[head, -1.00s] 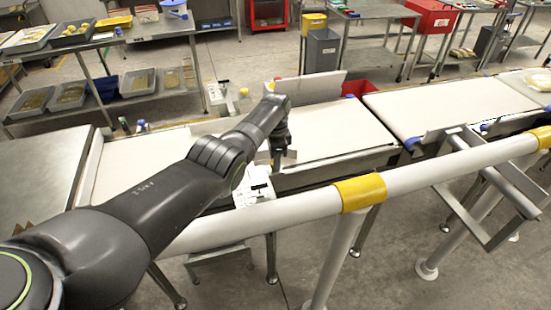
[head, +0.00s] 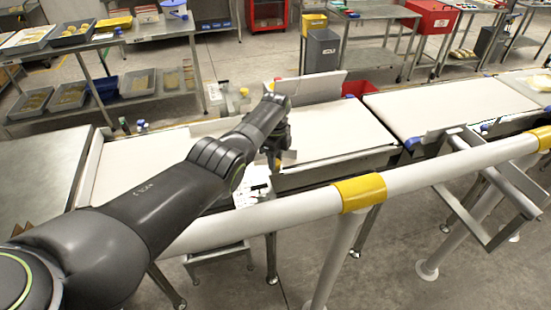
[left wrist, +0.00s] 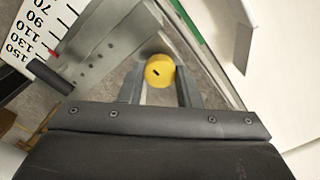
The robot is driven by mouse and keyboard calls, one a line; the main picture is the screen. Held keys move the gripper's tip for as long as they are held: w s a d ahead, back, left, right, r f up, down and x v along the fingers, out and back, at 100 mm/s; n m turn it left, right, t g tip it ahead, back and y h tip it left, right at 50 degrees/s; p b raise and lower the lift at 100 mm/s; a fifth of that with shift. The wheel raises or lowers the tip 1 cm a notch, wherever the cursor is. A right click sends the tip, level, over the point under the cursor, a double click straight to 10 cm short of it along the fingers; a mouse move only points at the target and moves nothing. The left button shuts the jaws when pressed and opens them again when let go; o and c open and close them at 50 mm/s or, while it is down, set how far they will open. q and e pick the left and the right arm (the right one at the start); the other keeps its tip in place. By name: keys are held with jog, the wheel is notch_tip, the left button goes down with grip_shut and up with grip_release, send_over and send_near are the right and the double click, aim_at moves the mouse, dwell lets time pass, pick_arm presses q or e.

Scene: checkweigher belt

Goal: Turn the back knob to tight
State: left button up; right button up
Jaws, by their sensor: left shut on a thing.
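A round yellow knob (left wrist: 160,71) with a short dark mark on its face sits between the fingertips of my left gripper (left wrist: 160,84) in the left wrist view. The fingers are shut on its sides. In the head view my left gripper (head: 275,152) points down at the near side of the belt, and the knob in it is mostly hidden. Another yellow knob (head: 244,92) shows on the far side of the belt, apart from the gripper. My right gripper is out of view.
A white number scale (left wrist: 52,38) with a red pointer lies beside the held knob. The pale belt (head: 340,118) and an upright guide plate (head: 310,87) are close to my gripper. A white rail (head: 270,213) with yellow bands crosses in front, below my arm.

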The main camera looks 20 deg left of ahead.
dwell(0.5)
pick_arm(q)
jog(key=o, duration=1)
jog(key=shift+r, duration=0.1)
jog(key=shift+r, duration=0.25)
notch_tip(320, 180, up, 5)
jog(key=shift+r+p, duration=0.1)
jog(key=shift+p, duration=0.25)
notch_tip(320, 180, up, 12)
jog(key=b, duration=0.2)
jog(key=shift+f+b, duration=0.2)
jog(key=shift+b, duration=0.1)
jog(key=shift+f, duration=0.1)
